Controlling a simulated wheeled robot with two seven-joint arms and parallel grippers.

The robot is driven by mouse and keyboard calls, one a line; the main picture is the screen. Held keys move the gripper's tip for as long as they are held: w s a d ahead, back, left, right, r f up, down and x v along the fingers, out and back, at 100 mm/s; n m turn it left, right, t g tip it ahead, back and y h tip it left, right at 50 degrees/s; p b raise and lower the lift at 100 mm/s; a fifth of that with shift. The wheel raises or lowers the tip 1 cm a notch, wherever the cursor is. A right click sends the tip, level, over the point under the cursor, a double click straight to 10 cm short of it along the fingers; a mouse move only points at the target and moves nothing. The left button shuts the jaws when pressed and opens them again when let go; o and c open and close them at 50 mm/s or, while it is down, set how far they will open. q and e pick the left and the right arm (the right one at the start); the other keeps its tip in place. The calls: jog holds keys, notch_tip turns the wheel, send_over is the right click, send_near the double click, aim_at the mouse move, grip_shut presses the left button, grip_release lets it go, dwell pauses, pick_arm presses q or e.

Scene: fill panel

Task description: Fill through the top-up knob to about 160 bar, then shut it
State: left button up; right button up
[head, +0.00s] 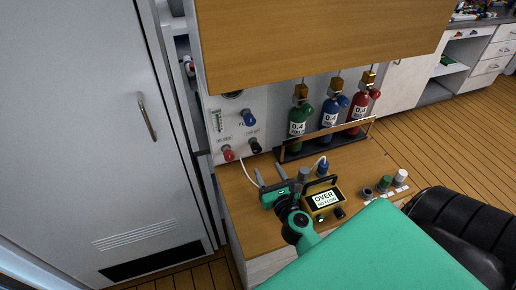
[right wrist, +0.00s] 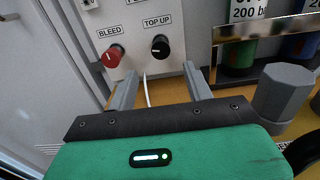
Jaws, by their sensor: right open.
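The black top-up knob (head: 255,146) is at the lower right of the white panel (head: 216,128). In the right wrist view, this knob (right wrist: 160,46) has a white mark pointing to the lower left. My right gripper (head: 268,176) is open and empty, below and in front of the panel. In the right wrist view, its fingertips (right wrist: 160,72) lie on either side below the knob, apart from it. The red bleed knob (head: 227,153) is left of the top-up knob; a blue knob (head: 249,117) is above. The gauge (head: 232,94) is mostly hidden by the cabinet. My left gripper is out of view.
Green (head: 298,119), blue (head: 329,111) and red (head: 358,106) cylinders stand behind a rail on the right. A grey hexagonal post (right wrist: 285,92) stands right of my gripper. A yellow device (head: 323,213) reads "OVER". A wooden cabinet (head: 325,40) overhangs the panel.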

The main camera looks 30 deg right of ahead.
aim_at(257, 150)
jog(key=p+x, duration=0.1)
jog(key=x, duration=0.7)
jog(key=shift+w+d, duration=0.1)
jog(key=shift+w, duration=0.05)
jog(key=shift+p+x, duration=0.3)
jog(key=shift+x, duration=0.5)
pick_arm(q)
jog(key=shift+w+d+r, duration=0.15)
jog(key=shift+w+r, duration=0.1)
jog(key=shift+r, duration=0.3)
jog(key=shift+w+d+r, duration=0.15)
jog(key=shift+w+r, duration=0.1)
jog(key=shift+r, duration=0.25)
